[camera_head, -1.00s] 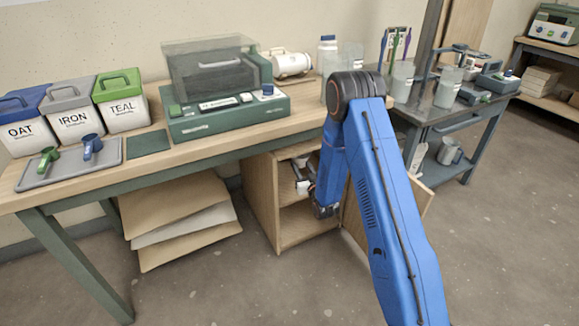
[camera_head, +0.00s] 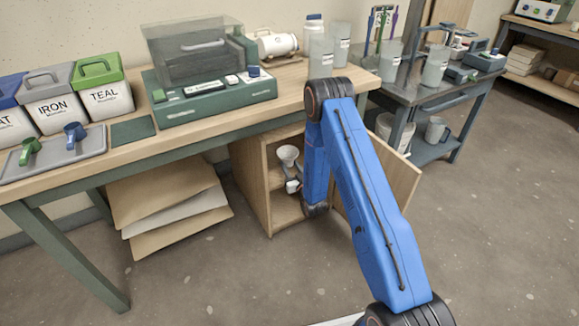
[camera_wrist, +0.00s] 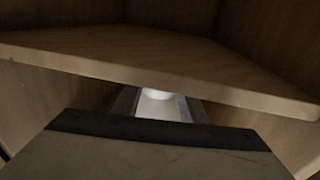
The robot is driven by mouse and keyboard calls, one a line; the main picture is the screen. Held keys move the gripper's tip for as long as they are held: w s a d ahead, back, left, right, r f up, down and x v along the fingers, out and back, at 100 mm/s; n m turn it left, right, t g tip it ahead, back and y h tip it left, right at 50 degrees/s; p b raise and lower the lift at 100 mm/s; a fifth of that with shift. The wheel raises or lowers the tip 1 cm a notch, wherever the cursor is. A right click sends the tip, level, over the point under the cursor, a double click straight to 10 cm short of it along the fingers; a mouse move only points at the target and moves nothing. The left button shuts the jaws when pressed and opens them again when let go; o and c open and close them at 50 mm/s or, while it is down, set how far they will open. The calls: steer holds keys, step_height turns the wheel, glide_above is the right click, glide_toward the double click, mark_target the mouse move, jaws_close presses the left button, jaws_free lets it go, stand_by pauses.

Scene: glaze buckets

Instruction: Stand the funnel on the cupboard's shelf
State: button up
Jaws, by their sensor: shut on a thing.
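The white funnel (camera_head: 288,154) shows in the head view inside the open front of the wooden cupboard (camera_head: 251,185), wide mouth up and roughly upright. My gripper (camera_head: 291,172) is shut on it from below its mouth. My blue arm covers the right part of the cupboard opening. In the wrist view, a bit of the white funnel (camera_wrist: 157,95) shows between the fingers of my gripper (camera_wrist: 158,106), close to the front edge of the shelf (camera_wrist: 150,62). Whether the funnel touches the shelf cannot be told.
The cupboard door (camera_head: 397,168) stands open to the right, beyond my arm. The workbench top (camera_head: 225,113) is above the cupboard. Stacked boards (camera_head: 165,195) lie left of the cupboard under the bench. The floor in front is clear.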

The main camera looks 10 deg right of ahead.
steer(key=shift+f, duration=0.65)
steer(key=o, duration=1.1)
